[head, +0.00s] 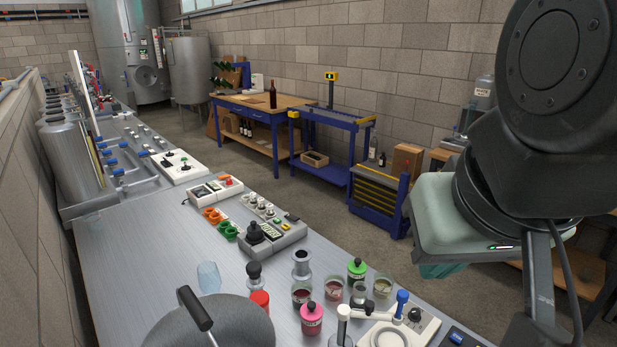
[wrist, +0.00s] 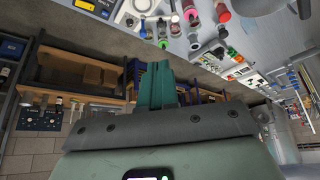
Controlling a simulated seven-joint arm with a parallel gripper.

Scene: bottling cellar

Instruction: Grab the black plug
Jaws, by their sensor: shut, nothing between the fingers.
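No thing can be clearly told as the black plug. Small black items show in the head view: a round black top (head: 254,269) on a small vessel beside the red-capped bottle, a black knob (head: 414,315) on a white device at the front right, and a black knob (head: 254,231) on a grey control box. My gripper's teal fingers (wrist: 155,84) are together and empty in the wrist view. In the head view my gripper (head: 444,270) hangs beyond the bench's right edge, apart from these items; its fingertips are mostly hidden by its pale green housing.
The metal bench (head: 150,240) holds several jars and bottles near the front, among them a pink bottle (head: 312,317) and a green-capped one (head: 357,270). A large steel lid (head: 225,325) with a black handle is at the front. Bare bench shows left of the control boxes.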

